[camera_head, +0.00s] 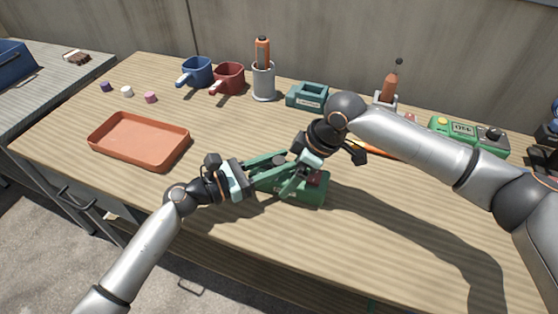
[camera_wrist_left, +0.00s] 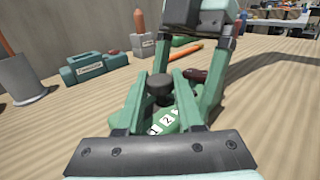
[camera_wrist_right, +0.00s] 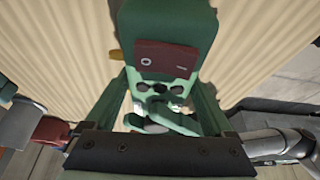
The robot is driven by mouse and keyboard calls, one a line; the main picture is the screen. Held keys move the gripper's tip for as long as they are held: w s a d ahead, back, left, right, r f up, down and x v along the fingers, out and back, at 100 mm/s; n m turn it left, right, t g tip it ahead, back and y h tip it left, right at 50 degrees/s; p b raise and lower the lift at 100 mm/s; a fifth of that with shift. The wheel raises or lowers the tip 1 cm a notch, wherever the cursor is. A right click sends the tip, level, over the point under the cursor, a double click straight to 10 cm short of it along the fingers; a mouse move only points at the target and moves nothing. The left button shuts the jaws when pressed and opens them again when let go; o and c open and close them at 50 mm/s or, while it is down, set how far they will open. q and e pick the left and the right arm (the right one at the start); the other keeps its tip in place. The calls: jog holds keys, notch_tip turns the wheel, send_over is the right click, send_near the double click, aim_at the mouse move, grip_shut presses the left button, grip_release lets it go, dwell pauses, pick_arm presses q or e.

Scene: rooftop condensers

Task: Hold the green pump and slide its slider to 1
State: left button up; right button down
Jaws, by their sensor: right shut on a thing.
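The green pump (camera_head: 312,194) lies on the wooden table in front of my arms. In the right wrist view its green body (camera_wrist_right: 165,22) carries a dark red switch plate (camera_wrist_right: 167,58). My right gripper (camera_head: 302,176) reaches down from above and is shut on the pump, one finger on each side. In the left wrist view the slider's black knob (camera_wrist_left: 159,86) stands above a white number scale (camera_wrist_left: 167,119), where a 2 is readable. My left gripper (camera_wrist_left: 158,100) is open low beside the pump, its fingers flanking the knob. Whether they touch the knob is unclear.
An orange tray (camera_head: 140,160) lies at left. Blue (camera_head: 198,72) and red (camera_head: 229,78) mugs, a grey holder (camera_head: 264,82), a teal block (camera_head: 307,96) and a green device (camera_head: 468,135) line the back. The front right table is clear.

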pick_arm(q)
grip_shut()
dwell(0.9)
